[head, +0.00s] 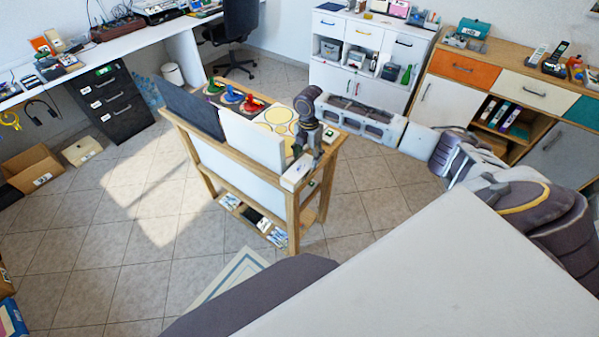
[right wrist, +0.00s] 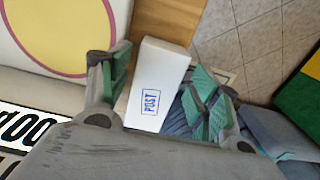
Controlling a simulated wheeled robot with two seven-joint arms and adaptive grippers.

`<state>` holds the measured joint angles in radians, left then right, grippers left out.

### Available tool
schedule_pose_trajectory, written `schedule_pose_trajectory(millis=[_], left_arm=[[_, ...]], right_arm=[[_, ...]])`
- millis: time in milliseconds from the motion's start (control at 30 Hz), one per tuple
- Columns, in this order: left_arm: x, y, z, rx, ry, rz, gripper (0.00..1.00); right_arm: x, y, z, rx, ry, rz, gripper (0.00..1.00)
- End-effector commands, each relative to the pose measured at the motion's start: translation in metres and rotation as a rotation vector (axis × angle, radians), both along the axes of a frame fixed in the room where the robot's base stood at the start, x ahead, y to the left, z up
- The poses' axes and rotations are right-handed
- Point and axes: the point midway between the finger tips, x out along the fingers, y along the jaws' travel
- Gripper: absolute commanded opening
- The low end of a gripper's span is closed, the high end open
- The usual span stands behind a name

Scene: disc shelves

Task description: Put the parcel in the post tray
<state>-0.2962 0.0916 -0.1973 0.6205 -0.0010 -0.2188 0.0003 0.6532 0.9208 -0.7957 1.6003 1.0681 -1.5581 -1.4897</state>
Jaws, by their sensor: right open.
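A white box with a blue POST mark, the parcel (right wrist: 155,85), lies between the fingers of my right gripper (right wrist: 152,78) in the right wrist view. In the head view the white box (head: 296,175) is at the near right corner of the wooden stand, with my right gripper (head: 304,150) just above it. The right fingers, with green pads, are open on either side of the box; I cannot tell whether they touch it. I cannot make out the post tray for certain. My left gripper is not in view.
The wooden stand (head: 292,225) has upright panels, a top with coloured discs (head: 253,103) and a low shelf. White drawers (head: 368,50) and a sideboard (head: 480,85) stand behind. A chair (head: 238,38) is at the back.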

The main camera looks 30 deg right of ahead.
Motion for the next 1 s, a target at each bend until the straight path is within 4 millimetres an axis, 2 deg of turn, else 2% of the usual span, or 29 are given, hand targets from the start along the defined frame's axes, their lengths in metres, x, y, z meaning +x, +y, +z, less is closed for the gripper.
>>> schedule_pose_trajectory(millis=[100,300,767,1000], left_arm=[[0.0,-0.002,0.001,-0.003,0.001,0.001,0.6],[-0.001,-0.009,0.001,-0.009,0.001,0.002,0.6],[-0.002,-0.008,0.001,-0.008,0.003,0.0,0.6],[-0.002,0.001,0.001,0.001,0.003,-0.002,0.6]], right_arm=[[-0.001,0.0,-0.014,0.0,0.003,0.0,0.62],[-0.001,0.0,-0.026,0.0,0.001,0.0,0.62],[-0.001,0.0,-0.027,0.0,0.001,0.001,0.62],[-0.001,0.0,-0.027,0.0,0.001,0.001,0.33]])
